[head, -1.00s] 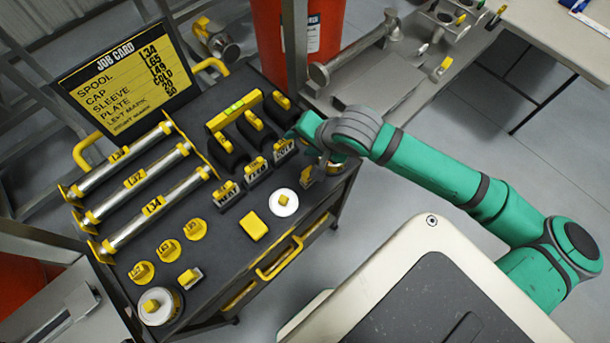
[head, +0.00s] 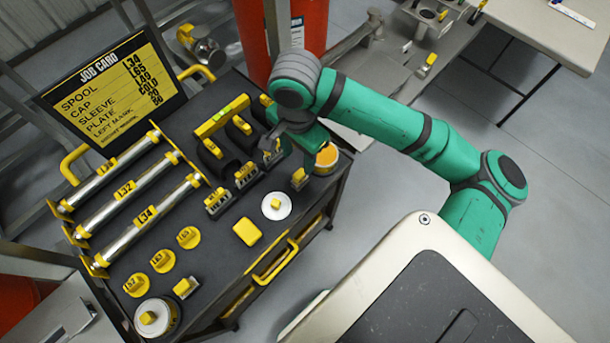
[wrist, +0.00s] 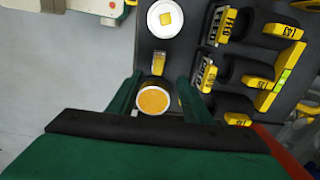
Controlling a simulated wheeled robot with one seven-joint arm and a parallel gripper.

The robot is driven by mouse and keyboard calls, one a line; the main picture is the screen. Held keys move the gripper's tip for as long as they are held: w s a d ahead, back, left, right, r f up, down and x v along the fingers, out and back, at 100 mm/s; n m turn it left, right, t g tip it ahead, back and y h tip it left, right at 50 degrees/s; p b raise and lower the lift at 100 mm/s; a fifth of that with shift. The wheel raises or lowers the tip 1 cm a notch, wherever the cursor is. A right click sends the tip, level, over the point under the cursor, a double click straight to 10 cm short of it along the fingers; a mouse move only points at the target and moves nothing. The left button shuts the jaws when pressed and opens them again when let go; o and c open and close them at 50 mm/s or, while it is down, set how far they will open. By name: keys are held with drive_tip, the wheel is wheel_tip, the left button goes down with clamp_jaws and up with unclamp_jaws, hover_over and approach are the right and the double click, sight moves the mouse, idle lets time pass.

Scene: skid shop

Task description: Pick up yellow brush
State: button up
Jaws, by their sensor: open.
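A small upright yellow piece (head: 299,178), which looks like the yellow brush, stands near the right edge of the dark cart top. In the wrist view it shows as a yellow block (wrist: 159,63) just beyond the fingertips. Beside it is a round tin with an orange top (head: 327,158); in the wrist view the tin (wrist: 152,101) appears between my fingers. My gripper (wrist: 155,92) is open, with nothing held.
A white disc with a yellow knob (head: 277,206) lies near the yellow piece. Dark labelled blocks (head: 217,201) stand left of my gripper. Metal spools (head: 140,212) and a job card (head: 110,95) are further left. A red drum (head: 300,35) stands behind the cart.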

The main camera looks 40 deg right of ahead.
sight(300, 173)
wheel_tip(300, 173, down, 11)
drive_tip(key=shift+s+r, duration=0.1)
drive_tip(key=shift+r, duration=0.05)
clamp_jaws()
idle(0.5)
